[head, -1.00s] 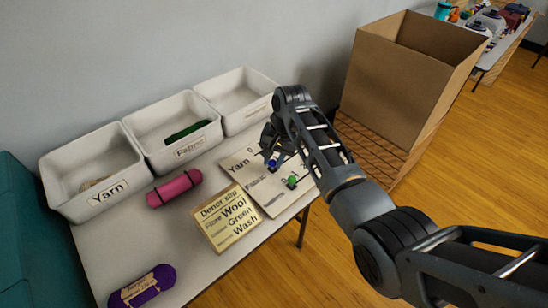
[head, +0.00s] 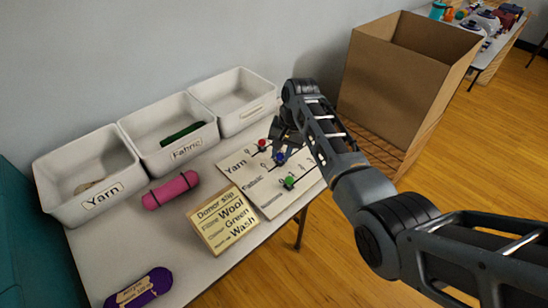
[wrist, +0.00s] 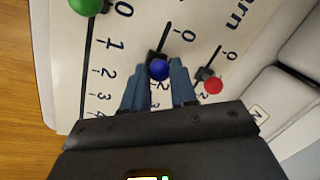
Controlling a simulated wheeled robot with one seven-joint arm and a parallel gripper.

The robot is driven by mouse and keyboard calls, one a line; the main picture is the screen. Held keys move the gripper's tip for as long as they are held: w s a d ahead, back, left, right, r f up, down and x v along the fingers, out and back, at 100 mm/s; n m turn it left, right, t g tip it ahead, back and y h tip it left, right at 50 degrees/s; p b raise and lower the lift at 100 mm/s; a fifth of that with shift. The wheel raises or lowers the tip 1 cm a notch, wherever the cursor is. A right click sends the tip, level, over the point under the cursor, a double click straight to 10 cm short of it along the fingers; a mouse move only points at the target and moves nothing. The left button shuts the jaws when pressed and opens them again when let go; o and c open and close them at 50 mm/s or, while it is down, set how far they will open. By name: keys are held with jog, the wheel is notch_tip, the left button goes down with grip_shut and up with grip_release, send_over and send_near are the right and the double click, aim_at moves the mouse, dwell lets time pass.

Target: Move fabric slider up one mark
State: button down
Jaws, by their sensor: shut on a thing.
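The slider board (head: 262,200) lies flat on the table with Yarn and Fabric labels and numbered tracks. The fabric slider has a blue knob (head: 279,157); in the wrist view the blue knob (wrist: 159,69) sits between my gripper's fingers, with a 2 printed just beside it and the 0 farther up its track. My gripper (wrist: 163,75) is shut on this knob; the nearest mark is partly hidden by the fingers. The yarn slider's red knob (wrist: 213,86) is to the right, near its 1. The green knob (wrist: 86,5) is at upper left, near its 0.
A donor slip sign (head: 222,222) stands in front of the board. A pink roll (head: 171,190) and a purple yarn bundle (head: 139,288) lie on the table. Three white bins (head: 88,200) line the wall. A large cardboard box (head: 405,90) stands to the right.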

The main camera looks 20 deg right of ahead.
jog(key=c, duration=0.9)
grip_release()
jog(key=shift+a, duration=0.1)
jog(key=shift+s+d+r, duration=0.15)
jog(key=shift+d+r, duration=0.05)
jog(key=shift+r, duration=1.1)
jog(key=shift+s+d+r, duration=0.15)
jog(key=shift+d+r, duration=0.05)
jog(key=shift+r, duration=1.05)
jog(key=shift+s+d+r, duration=0.15)
jog(key=shift+d+r, duration=0.05)
jog(key=shift+r, duration=1.1)
